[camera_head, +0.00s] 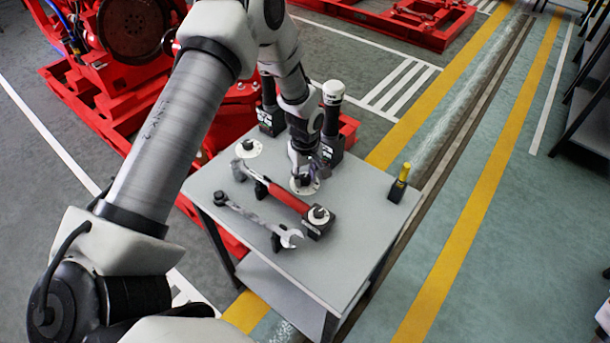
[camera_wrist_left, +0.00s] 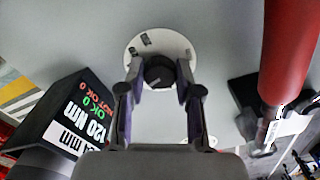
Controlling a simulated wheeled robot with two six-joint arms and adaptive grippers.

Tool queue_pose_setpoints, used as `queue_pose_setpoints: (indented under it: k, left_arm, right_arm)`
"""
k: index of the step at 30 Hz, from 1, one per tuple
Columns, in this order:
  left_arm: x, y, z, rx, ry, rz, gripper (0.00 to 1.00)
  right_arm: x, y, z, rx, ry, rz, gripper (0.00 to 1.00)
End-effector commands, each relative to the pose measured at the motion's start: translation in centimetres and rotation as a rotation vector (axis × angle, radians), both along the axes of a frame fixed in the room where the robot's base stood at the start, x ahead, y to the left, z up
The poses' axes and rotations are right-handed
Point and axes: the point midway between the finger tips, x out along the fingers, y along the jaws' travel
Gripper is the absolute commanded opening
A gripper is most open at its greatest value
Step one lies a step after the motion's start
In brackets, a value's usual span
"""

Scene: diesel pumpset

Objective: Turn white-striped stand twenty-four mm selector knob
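The white-striped stand (camera_head: 333,92) is a black post with a white band near its top, at the back of the grey table. Its black base box, with 120 Nm and mm lettering (camera_wrist_left: 72,118), is left in the wrist view. The black selector knob (camera_wrist_left: 159,71) stands on a round white dial (camera_wrist_left: 160,38) with small dark marks; the dial's edge also shows in the head view (camera_head: 304,188). My left gripper (camera_head: 303,174) is over this dial. Its fingertips (camera_wrist_left: 160,68) are on both sides of the knob; I cannot tell whether they press on it. My right gripper is not in view.
A red-handled torque wrench (camera_head: 288,198) lies left of the dial, also beside my gripper in the wrist view (camera_wrist_left: 290,50). A grey spanner (camera_head: 258,219) lies nearer. Other dials (camera_head: 248,148) and a yellow-black object (camera_head: 400,183) are on the table (camera_head: 350,240).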

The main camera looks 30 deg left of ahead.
Motion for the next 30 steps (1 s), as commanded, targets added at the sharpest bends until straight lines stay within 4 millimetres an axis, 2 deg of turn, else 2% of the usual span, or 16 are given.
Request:
queue_pose_setpoints:
  k: [14, 30]
  left_arm:
    - [-0.14, 0.00, -0.07, 0.000, 0.004, -0.056, 0.00]
    - [-0.24, 0.06, -0.15, -0.001, 0.005, -0.423, 0.00]
  right_arm:
    - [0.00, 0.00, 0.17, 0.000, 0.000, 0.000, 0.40]
    - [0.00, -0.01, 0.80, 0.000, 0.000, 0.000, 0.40]
